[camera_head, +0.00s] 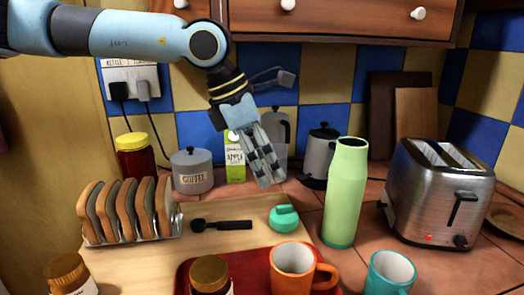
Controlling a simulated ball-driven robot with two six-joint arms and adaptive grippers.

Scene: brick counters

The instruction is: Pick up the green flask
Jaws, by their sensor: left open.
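The green flask (345,195) is a tall, pale green bottle standing upright on the tiled counter, right of centre, beside the wooden board. My left gripper (268,180) hangs down from the upper left, open and empty. It is to the left of the flask and apart from it in the picture, above the back part of the board. My right gripper is not in view.
A steel toaster (440,190) stands right of the flask. An orange mug (292,262) on a red tray (250,285) and a teal mug (388,272) stand in front. A toast rack (130,240), a coffee tin (192,172) and a juice carton (235,165) stand to the left. Cupboards hang above.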

